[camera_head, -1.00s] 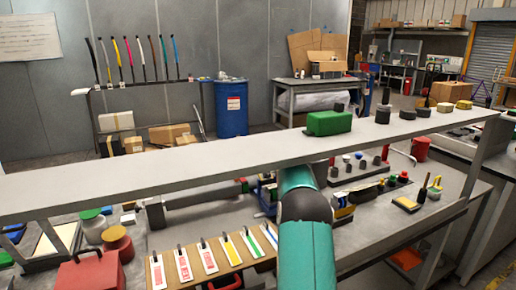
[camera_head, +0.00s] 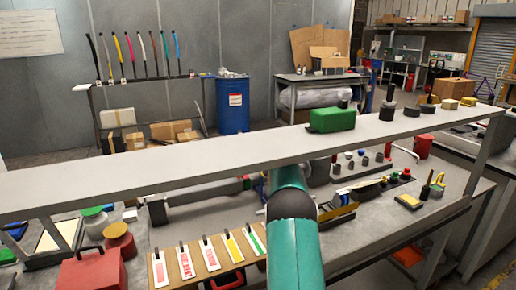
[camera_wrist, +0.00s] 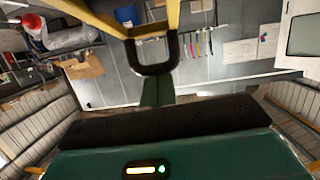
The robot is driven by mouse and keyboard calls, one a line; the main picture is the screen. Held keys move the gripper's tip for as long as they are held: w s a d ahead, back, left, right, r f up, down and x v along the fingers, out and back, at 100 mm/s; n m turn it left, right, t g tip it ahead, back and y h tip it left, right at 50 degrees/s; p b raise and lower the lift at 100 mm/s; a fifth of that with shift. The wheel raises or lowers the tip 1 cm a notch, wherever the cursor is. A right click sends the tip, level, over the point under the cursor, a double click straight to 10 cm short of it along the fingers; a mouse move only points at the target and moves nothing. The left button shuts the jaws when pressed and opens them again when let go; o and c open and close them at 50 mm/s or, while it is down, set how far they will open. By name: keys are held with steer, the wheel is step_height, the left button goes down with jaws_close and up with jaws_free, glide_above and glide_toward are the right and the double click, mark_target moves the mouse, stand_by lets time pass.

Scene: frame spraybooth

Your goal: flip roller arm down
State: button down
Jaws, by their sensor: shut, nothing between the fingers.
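I cannot make out the roller arm with certainty in either view. In the head view my teal arm (camera_head: 293,240) reaches forward over the bench and under the raised shelf, and hides its own end and the bench behind it. In the upside-down wrist view, my gripper (camera_wrist: 157,92) shows as a narrow green part beyond a dark bar, shut and empty. A dark U-shaped loop (camera_wrist: 156,68) and a yellow frame (camera_wrist: 150,31) stand just beyond it. Whether the loop touches the gripper, and what it belongs to, I cannot tell.
The long grey shelf (camera_head: 190,158) crosses above the bench. A board of coloured label strips (camera_head: 209,260), a red box (camera_head: 92,270) and a brush (camera_head: 436,188) lie below it. A green case (camera_head: 332,119) sits on the shelf. A blue drum (camera_head: 232,105) stands behind.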

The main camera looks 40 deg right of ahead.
steer(key=shift+w+f+g, duration=0.25)
steer(key=shift+f+g, duration=0.15)
steer(key=shift+g, duration=0.1)
stand_by(1.1)
steer(key=shift+s, duration=0.1)
stand_by(0.4)
